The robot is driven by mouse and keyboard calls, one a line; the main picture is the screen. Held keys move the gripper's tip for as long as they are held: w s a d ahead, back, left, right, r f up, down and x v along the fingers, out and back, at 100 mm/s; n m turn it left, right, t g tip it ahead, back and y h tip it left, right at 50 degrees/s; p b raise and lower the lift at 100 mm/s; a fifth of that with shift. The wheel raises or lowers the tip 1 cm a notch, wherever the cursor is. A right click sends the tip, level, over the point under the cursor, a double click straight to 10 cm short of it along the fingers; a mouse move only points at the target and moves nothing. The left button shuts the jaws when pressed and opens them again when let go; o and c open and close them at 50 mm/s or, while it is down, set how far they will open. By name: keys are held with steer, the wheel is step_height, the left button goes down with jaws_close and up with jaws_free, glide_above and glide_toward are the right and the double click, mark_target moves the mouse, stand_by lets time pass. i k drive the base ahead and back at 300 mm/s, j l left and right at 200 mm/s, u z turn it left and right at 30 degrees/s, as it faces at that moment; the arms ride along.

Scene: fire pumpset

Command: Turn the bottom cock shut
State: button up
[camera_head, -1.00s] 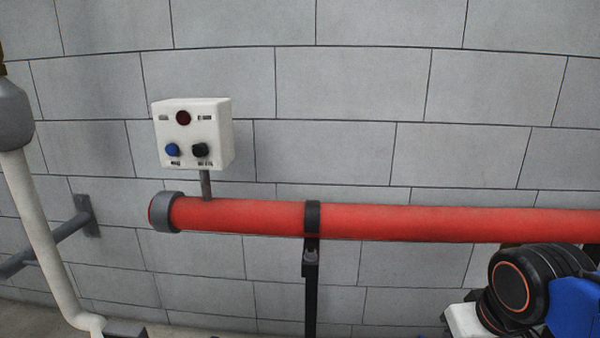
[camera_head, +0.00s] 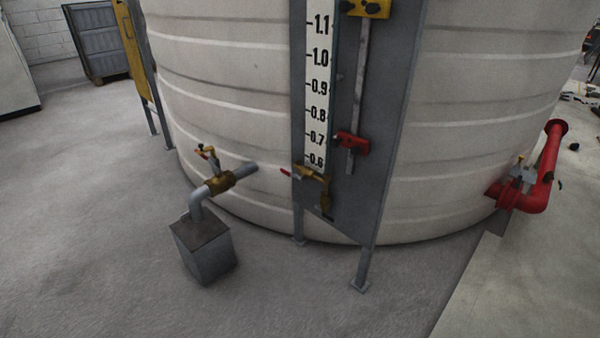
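A brass cock (camera_head: 315,174) sits at the foot of the level gauge on the tank, just below the 0.6 mark. A small red tip shows at its left end, pointing left, and a brass outlet hangs down at its right. I cannot tell from this view whether it is open or shut. The gauge has a black-on-white scale board (camera_head: 318,85) and a red slider (camera_head: 351,142) on a vertical rod. My gripper is not in view.
The large pale tank (camera_head: 220,75) fills the middle. Left of the gauge, a brass valve (camera_head: 222,182) sits on a grey pipe that bends down to a grey box (camera_head: 204,247). A gauge-stand leg (camera_head: 366,255) reaches the floor. A red pipe (camera_head: 548,170) stands right. Floor at front left is clear.

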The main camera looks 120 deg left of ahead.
mark_target(282, 170)
steer(key=u, duration=1.8)
steer(key=j+u, duration=0.1)
steer(key=u, duration=0.3)
steer(key=j+u, duration=0.1)
steer(key=u, duration=0.35)
steer(key=i+u, duration=0.1)
steer(key=u, duration=0.3)
steer(key=j+u, duration=0.1)
steer(key=u, duration=0.35)
steer(key=i+j, duration=0.3)
steer(key=i, duration=0.15)
steer(key=i+j+u, duration=0.1)
steer(key=i+j, duration=0.2)
steer(key=i, duration=0.15)
